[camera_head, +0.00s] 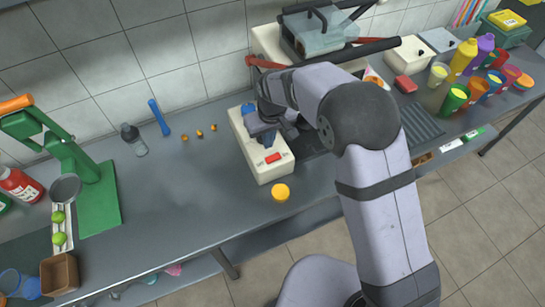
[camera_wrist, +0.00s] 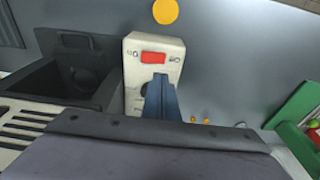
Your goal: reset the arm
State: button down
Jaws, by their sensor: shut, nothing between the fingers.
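My gripper (camera_head: 262,135) is over the white control box (camera_head: 268,168) of the press, above its top panel. Its blue fingers (camera_wrist: 160,95) are together and empty in the wrist view. The control box also shows in the wrist view (camera_wrist: 135,60), with a red switch (camera_wrist: 153,57) on its face. In the head view the red switch (camera_head: 273,158) lies just in front of the fingers. I cannot tell whether the fingers touch the panel. My arm hides part of the press behind it.
A yellow disc (camera_head: 281,192) lies in front of the box. A green juicer (camera_head: 75,165) stands at the left. Colored cups (camera_head: 454,98) and bottles (camera_head: 463,60) stand at the right. The counter left of the box is mostly clear.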

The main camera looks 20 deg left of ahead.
jog(key=s+d+f+m+g+h, duration=0.1)
jog(key=s+d+f+g+h, duration=0.25)
jog(key=s+d, duration=1.15)
jog(key=s+d+r+m+y+b, duration=0.1)
jog(key=s+d+r+m, duration=0.1)
jog(key=d, duration=0.5)
jog(key=s+d+r+m+y, duration=0.1)
jog(key=s+d+r+m, duration=0.15)
jog(key=d, duration=0.35)
jog(key=w+d+r+m+t+b, duration=0.1)
jog(key=w+d+r+m+t, duration=0.1)
jog(key=d, duration=0.5)
jog(key=shift+w+r+m, duration=0.7)
jog(key=shift+w+m, duration=0.05)
